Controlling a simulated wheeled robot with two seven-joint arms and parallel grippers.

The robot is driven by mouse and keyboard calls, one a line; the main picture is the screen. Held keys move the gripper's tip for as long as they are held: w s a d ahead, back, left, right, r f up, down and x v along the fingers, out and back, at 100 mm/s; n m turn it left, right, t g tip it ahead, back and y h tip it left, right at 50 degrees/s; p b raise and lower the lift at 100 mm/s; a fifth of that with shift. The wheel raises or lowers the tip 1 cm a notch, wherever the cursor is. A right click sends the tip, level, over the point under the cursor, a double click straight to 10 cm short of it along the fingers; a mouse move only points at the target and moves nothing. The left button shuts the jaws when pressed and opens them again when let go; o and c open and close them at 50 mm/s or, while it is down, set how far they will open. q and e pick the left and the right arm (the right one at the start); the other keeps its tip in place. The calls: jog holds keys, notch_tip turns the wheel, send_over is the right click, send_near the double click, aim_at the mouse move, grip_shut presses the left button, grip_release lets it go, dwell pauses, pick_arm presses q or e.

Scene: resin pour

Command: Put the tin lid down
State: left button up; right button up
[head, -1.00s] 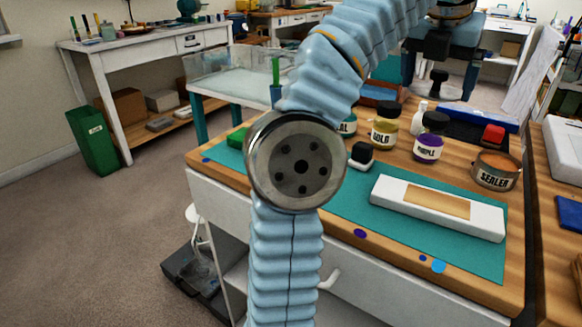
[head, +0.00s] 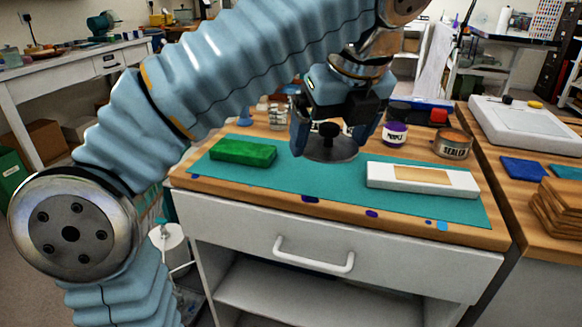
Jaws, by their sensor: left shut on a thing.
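My left gripper (head: 329,132) is shut on the black knob of a dark grey round tin lid (head: 341,151). The lid is roughly level over the back edge of the teal mat (head: 310,182), between the green block and the white mould. I cannot tell whether its underside touches the surface. The sealer tin (head: 453,145) stands open to the right, apart from the lid, with amber-brown content at its top. My right gripper is not in view.
The green block (head: 243,152) lies left of the lid, and the white mould (head: 424,179) lies right. A purple-labelled jar (head: 395,135) stands behind. Clear cups (head: 277,117) stand at the back left. The mat's front middle is free. A blue tray (head: 524,169) is far right.

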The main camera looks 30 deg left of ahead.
aim_at(295, 176)
pick_arm(q)
jog(key=w+a+f, duration=0.2)
jog(key=w+a+f+b, duration=0.1)
jog(key=w+a+f, duration=0.1)
jog(key=a, duration=0.1)
jog(key=w+a+f+b, duration=0.1)
jog(key=w+a+f, duration=0.1)
jog(key=a+f, duration=0.1)
jog(key=shift+w, duration=0.2)
jog(key=b+x, duration=0.1)
jog(key=x, duration=0.4)
jog(key=shift+s+f+b, duration=0.1)
jog(key=shift+b, duration=0.25)
jog(key=shift+f, duration=0.1)
jog(key=shift+f, duration=0.2)
jog(key=o, duration=0.7)
jog(key=shift+r, duration=0.15)
